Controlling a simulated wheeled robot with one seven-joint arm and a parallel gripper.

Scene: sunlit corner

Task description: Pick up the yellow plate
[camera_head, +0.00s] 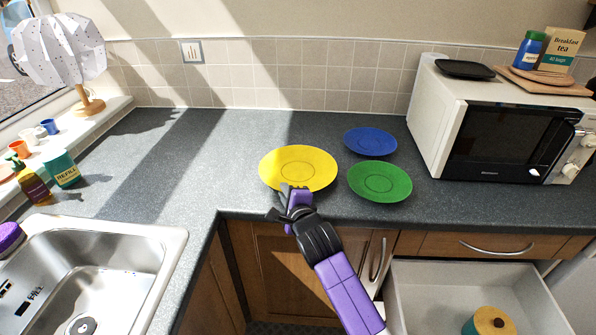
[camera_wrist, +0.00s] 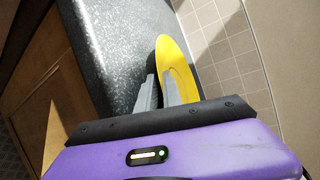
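The yellow plate (camera_head: 298,168) lies on the grey counter, left of the other two plates. My gripper (camera_head: 287,189) is at the plate's near rim, with its fingertips overlapping that rim in the head view. In the wrist view, the yellow plate (camera_wrist: 176,62) shows edge-on beyond the fingers, and my gripper (camera_wrist: 161,88) has its two fingers apart. The plate's near rim runs into the gap between them, one finger on each side. I cannot tell whether either finger touches the plate. The plate lies flat on the counter.
A green plate (camera_head: 379,181) sits close to the right, with a blue plate (camera_head: 370,141) behind it. A microwave (camera_head: 490,125) stands at the right. A sink (camera_head: 100,270) is at the left. An open drawer (camera_head: 415,290) juts out below the counter. The counter left of the yellow plate is clear.

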